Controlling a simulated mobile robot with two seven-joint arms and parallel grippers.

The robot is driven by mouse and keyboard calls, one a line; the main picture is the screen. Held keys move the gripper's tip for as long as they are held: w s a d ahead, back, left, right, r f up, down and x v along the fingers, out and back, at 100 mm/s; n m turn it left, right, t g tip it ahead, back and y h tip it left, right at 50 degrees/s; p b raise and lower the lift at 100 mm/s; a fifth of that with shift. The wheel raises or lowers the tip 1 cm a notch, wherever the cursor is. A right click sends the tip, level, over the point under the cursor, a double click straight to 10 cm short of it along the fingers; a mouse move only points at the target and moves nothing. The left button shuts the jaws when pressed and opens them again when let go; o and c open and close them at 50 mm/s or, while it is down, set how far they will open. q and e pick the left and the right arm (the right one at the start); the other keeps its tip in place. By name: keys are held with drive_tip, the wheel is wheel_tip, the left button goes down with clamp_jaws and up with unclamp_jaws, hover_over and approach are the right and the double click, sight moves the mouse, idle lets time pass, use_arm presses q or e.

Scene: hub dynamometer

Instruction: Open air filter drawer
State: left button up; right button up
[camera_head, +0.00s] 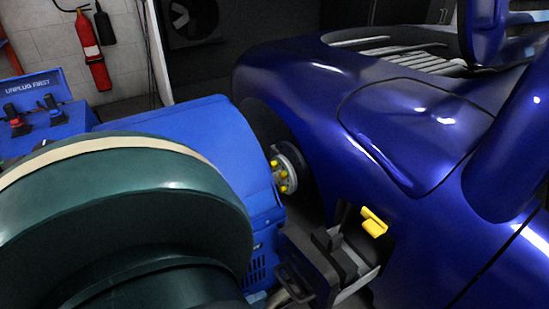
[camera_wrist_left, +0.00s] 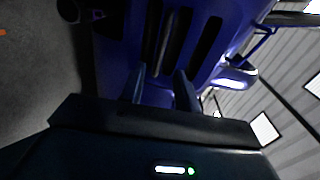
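The blue dynamometer housing (camera_head: 190,130) stands at the left in the head view, with a hub flange and yellow fittings (camera_head: 282,175) on its right end. Dark vent slots (camera_head: 256,268) show low on its side. I cannot make out the air filter drawer; my large dark green arm covers much of the housing. My left gripper (camera_head: 358,226), black with a yellow part, is right of the housing and in front of the blue car. In the left wrist view its two fingers (camera_wrist_left: 161,88) stand apart with nothing held between them. My right gripper is not in view.
The blue car (camera_head: 420,130) fills the right side, its body close behind my left gripper. A box marked "UNPLUG FIRST" (camera_head: 38,88) is at the far left. A red fire extinguisher (camera_head: 90,50) hangs on the back wall.

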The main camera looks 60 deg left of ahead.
use_arm(q)
drive_tip(key=s, duration=0.3)
drive_tip(key=shift+s+a+r, duration=0.15)
drive_tip(key=shift+s+r, duration=0.05)
drive_tip(key=shift+s, duration=0.15)
